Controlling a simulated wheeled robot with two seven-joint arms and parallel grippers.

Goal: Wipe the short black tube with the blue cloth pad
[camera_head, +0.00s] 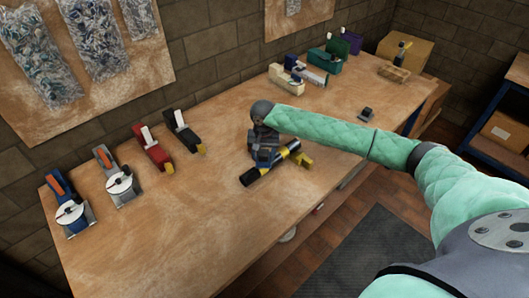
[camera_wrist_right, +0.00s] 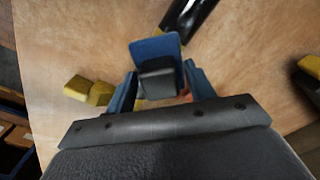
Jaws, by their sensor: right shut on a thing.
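The short black tube (camera_head: 252,177) lies on the workbench beneath my right gripper, slanting up to the right. A yellow band shows along it. In the right wrist view one black, shiny end (camera_wrist_right: 187,14) shows at the top, and the pad and gripper hide its middle. My right gripper (camera_head: 263,152) is shut on the blue cloth pad (camera_wrist_right: 155,46), gripping its dark block between the fingers. The pad is a small blue patch in the head view (camera_head: 264,157), over or against the tube; I cannot tell whether they touch. My left gripper is not in view.
The front left of the bench is clear.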

